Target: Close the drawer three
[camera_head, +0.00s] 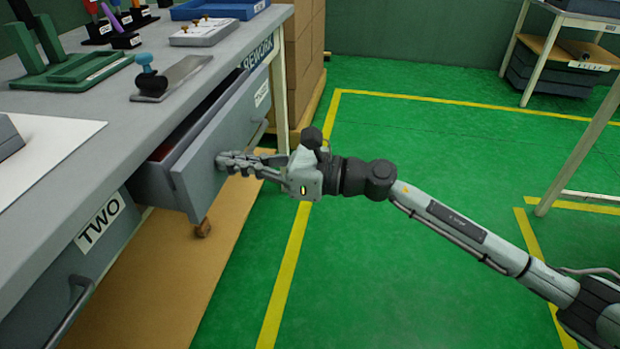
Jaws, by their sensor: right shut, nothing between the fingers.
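A grey drawer (212,150) under the workbench stands pulled out. A white label (261,95) on its front is too small and slanted to read. My right gripper (225,163) is shut with nothing between its fingers. Its fingertips are at the outer face of the open drawer, near the front's lower left part, and appear to touch it. The drawer's handle (258,134) shows behind the gripper, to its right. The drawer's inside is mostly hidden by its front. My left gripper is not in view.
A drawer labelled TWO (100,222) sits at the lower left with its handle (72,305). The workbench top (100,105) holds a green stand, a blue-knobbed tool and trays. Cardboard boxes (302,60) stand behind. Green floor right of the bench is clear.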

